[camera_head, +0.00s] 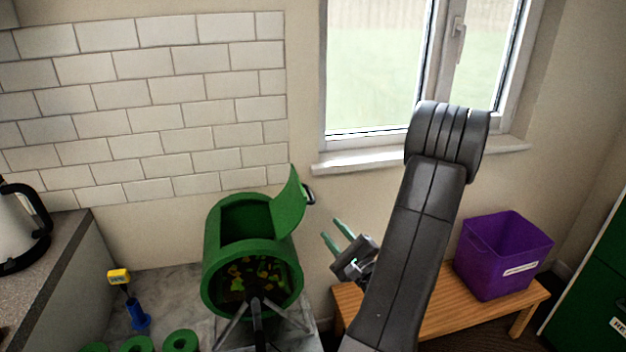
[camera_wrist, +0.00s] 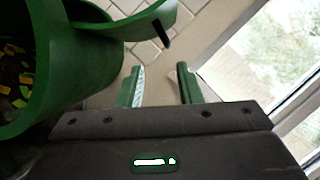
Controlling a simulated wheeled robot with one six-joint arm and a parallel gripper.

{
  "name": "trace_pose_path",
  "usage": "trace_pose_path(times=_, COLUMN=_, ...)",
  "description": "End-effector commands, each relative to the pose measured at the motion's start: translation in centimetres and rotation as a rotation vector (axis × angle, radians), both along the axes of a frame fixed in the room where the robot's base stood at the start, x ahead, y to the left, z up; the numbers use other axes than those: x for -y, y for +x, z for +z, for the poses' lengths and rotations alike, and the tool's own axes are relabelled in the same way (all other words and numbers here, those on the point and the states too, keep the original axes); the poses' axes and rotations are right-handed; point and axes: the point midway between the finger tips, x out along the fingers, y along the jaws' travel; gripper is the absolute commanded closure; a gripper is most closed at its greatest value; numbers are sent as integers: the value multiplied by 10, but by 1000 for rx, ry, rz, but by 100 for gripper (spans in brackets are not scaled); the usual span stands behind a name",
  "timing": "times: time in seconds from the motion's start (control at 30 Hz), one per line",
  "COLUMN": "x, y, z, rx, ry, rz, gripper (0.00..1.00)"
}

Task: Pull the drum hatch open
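The green drum (camera_head: 211,268) stands on a grey slab, its open front showing yellow, orange and green bits inside. Its curved hatch (camera_head: 289,207) stands raised at the right side of the opening in its top, with a dark handle (camera_head: 309,195) on its outer face. My gripper (camera_head: 337,229) is to the right of the hatch and below the handle, apart from both. Its two green fingers are spread with nothing between them. In the wrist view the hatch (camera_wrist: 128,22) and handle (camera_wrist: 161,34) are ahead, beyond the open fingers (camera_wrist: 160,88).
A purple bin (camera_head: 500,262) stands on a wooden bench (camera_head: 440,325) at the right. A yellow-topped probe in a blue holder (camera_head: 138,318) and green rings (camera_head: 180,341) are left of the drum. A kettle (camera_head: 22,228) sits on the left counter. A window (camera_head: 375,75) is behind my arm.

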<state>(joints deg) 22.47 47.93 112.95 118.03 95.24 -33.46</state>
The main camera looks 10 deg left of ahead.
Motion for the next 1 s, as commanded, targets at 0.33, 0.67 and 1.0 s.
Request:
trace_pose_path(times=0.33, x=-14, y=28, z=12, rx=12, ry=13, rz=-31, gripper=68)
trace_pose_path(times=0.67, x=-57, y=79, z=30, rx=12, ry=12, rz=-30, gripper=68)
trace_pose_path(times=1.0, x=-80, y=106, z=36, rx=9, ry=13, rz=-32, gripper=68)
